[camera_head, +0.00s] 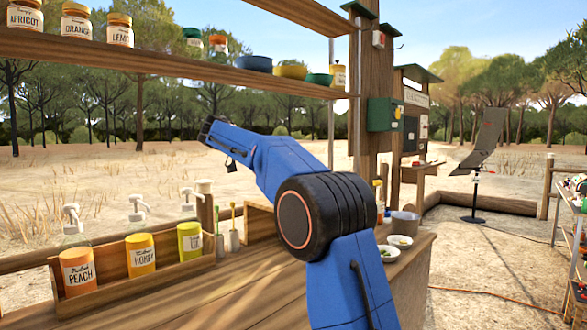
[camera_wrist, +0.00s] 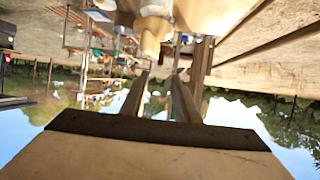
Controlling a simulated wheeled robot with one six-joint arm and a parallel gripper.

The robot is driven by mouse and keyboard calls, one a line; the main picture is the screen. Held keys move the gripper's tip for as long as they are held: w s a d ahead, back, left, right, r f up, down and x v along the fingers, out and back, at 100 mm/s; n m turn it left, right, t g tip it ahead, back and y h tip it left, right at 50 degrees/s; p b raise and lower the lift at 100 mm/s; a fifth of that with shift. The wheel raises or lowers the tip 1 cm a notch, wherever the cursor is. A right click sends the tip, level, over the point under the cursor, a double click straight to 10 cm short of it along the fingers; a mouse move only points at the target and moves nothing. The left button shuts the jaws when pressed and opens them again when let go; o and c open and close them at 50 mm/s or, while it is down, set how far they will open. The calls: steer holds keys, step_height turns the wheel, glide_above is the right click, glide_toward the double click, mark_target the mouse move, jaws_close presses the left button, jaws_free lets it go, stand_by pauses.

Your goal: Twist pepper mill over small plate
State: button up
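In the wrist view, the two fingers of my gripper (camera_wrist: 164,84) stand apart, with background visible between them. A pale tan, rounded object (camera_wrist: 151,38) is at the top centre, just past the fingertips; I cannot tell whether it is the pepper mill, and it does not look clasped. The head view does not show my gripper; my blue arm crosses its middle. Two small plates or bowls with green food sit at the right end of the counter, one farther back (camera_head: 400,241) and one nearer (camera_head: 388,254), partly beside my arm. No pepper mill is clearly identifiable in the head view.
The wooden counter (camera_head: 215,293) has a rack with peach (camera_head: 78,271), honey (camera_head: 140,255) and yellow (camera_head: 190,240) jars at left. A grey pot (camera_head: 405,222) stands behind the plates. A shelf (camera_head: 170,66) with jars and bowls hangs above. The front counter is clear.

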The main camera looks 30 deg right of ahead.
steer(key=v, duration=0.7)
steer(key=shift+f, duration=0.1)
